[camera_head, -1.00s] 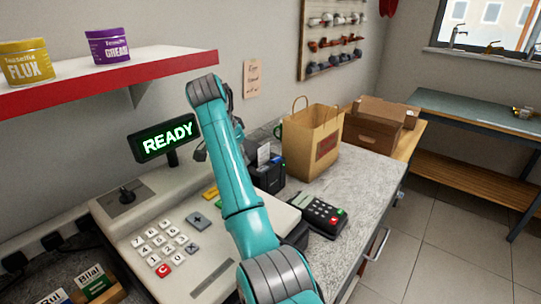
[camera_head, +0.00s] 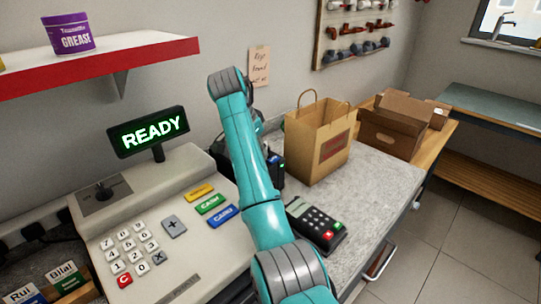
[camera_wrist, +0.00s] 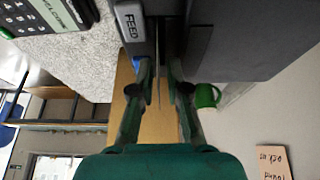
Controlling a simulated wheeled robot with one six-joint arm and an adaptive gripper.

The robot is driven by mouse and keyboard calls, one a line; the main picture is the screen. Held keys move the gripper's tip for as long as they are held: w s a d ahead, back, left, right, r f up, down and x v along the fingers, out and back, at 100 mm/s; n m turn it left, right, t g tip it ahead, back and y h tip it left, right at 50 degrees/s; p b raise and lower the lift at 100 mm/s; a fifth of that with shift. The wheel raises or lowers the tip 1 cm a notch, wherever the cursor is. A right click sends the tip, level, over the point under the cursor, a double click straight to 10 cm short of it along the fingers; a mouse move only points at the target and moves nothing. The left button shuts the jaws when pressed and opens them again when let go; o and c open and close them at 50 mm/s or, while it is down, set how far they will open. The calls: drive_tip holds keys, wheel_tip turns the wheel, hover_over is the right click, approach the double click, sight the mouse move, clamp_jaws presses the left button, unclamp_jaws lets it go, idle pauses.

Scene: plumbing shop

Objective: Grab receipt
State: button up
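The receipt printer (camera_head: 276,168) is a dark box on the counter, mostly hidden behind my arm in the head view. In the wrist view the dark printer body (camera_wrist: 232,45) is close ahead, with a FEED button (camera_wrist: 130,22). A thin strip, apparently the receipt seen edge-on (camera_wrist: 158,88), stands between the fingers of my gripper (camera_wrist: 161,72). A gap shows on both sides of it, so the fingers are open around it and not closed on it. The receipt is hidden in the head view.
A card terminal (camera_head: 316,225) and a paper bag (camera_head: 318,145) flank the printer on the counter. The cash register (camera_head: 150,245) with its READY display (camera_head: 148,132) is at left. Cardboard boxes (camera_head: 392,132) stand behind. A green mug (camera_wrist: 206,96) shows beyond the printer.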

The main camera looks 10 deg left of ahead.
drive_tip(key=shift+d+f, duration=0.1)
drive_tip(key=shift+f, duration=0.05)
clamp_jaws()
drive_tip(key=shift+w, duration=0.1)
